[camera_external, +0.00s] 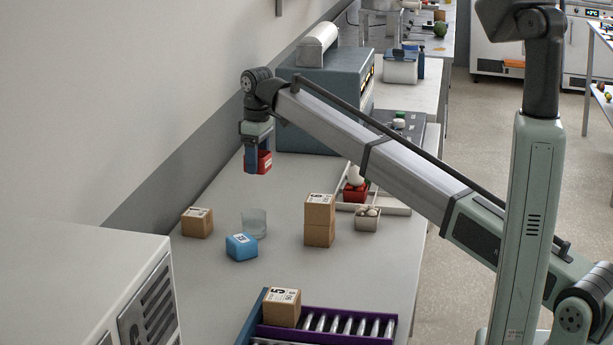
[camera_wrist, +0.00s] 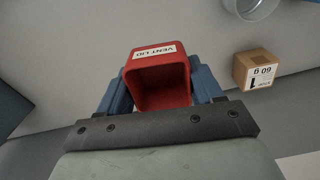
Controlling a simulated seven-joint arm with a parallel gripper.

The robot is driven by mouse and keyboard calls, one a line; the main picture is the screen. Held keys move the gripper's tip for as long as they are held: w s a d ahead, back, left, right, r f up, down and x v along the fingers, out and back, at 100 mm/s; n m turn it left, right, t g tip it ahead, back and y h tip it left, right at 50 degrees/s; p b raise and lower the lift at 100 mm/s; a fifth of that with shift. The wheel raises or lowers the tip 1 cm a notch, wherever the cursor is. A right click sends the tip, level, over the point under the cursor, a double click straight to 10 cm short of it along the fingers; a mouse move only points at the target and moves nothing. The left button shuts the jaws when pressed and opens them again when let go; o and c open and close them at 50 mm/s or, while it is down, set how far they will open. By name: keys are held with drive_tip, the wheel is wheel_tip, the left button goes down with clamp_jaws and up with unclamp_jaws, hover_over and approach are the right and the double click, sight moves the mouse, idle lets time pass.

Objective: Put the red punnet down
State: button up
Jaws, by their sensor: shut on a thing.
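A red open-topped punnet (camera_external: 264,162) is held by my gripper (camera_external: 258,153) above the bench, in front of the blue-grey machine. In the wrist view the red punnet (camera_wrist: 158,84) sits between the two blue fingers of my gripper (camera_wrist: 158,88). Its inside looks empty, and a white label on its edge reads "VENT LID". A gap shows between the punnet and the bench top (camera_external: 215,275) in the external view. A second red container (camera_external: 350,196) with a pale rounded thing in it stands in a white tray at the right.
A purple roller rack (camera_external: 330,338) lies at the front. Bare bench shows around the glass and boxes.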

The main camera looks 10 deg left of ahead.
hover_over(288, 220)
drive_tip(key=shift+n, duration=0.9)
drive_tip(key=shift+f, duration=5.45)
drive_tip(key=shift+f, duration=0.1)
drive_tip(key=o, duration=1)
drive_tip(key=shift+o, duration=0.2)
wheel_tip(288, 220, up, 12)
